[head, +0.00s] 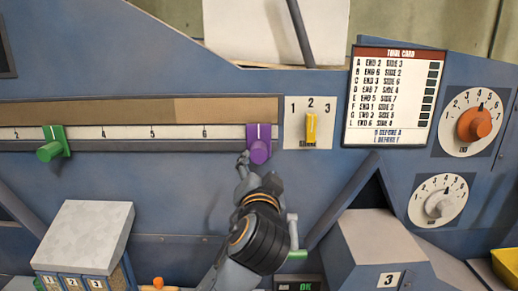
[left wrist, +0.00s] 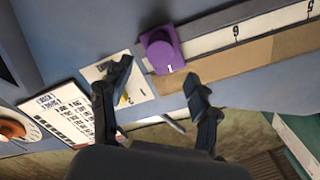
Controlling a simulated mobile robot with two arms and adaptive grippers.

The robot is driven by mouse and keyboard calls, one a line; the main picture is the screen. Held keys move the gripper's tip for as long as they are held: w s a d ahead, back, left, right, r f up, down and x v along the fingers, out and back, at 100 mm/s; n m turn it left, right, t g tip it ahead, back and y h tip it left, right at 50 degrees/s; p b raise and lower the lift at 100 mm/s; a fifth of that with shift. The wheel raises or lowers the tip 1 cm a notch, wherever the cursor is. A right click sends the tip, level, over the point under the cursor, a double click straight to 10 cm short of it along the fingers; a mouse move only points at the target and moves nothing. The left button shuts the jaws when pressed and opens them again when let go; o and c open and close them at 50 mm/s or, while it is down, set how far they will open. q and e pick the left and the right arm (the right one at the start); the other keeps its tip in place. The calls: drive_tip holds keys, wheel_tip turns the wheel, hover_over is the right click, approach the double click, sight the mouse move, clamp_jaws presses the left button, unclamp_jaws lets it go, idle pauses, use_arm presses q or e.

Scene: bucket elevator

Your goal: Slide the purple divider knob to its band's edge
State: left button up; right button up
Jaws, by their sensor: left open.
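The purple divider knob (head: 258,150) sits near the right end of a long white scale (head: 180,132); it also shows in the left wrist view (left wrist: 160,50). A brown band (head: 228,110) runs above the scale, with a shade change left of the knob. My left gripper (head: 243,163) is at the knob's lower left in the head view. In the left wrist view its fingers (left wrist: 158,78) are spread, with the knob beyond and between them. Contact cannot be told. My right gripper is not in view.
A green knob (head: 50,150) sits at the scale's left. A yellow three-position selector (head: 311,126) is just right of the purple knob. A trial card (head: 394,98), an orange dial (head: 474,123) and a white dial (head: 439,204) are further right. Boxy grey housings (head: 86,236) stand below.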

sight(259, 156)
use_arm(q)
drive_tip(key=w+p, duration=0.2)
drive_tip(key=w, duration=0.6)
drive_tip(key=shift+w+p, duration=0.35)
drive_tip(key=shift+w, duration=0.3)
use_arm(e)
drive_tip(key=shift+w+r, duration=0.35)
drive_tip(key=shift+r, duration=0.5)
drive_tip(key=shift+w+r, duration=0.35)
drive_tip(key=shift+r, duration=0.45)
use_arm(q)
drive_tip(key=shift+c, duration=0.5)
drive_tip(key=shift+a, duration=0.1)
clamp_jaws()
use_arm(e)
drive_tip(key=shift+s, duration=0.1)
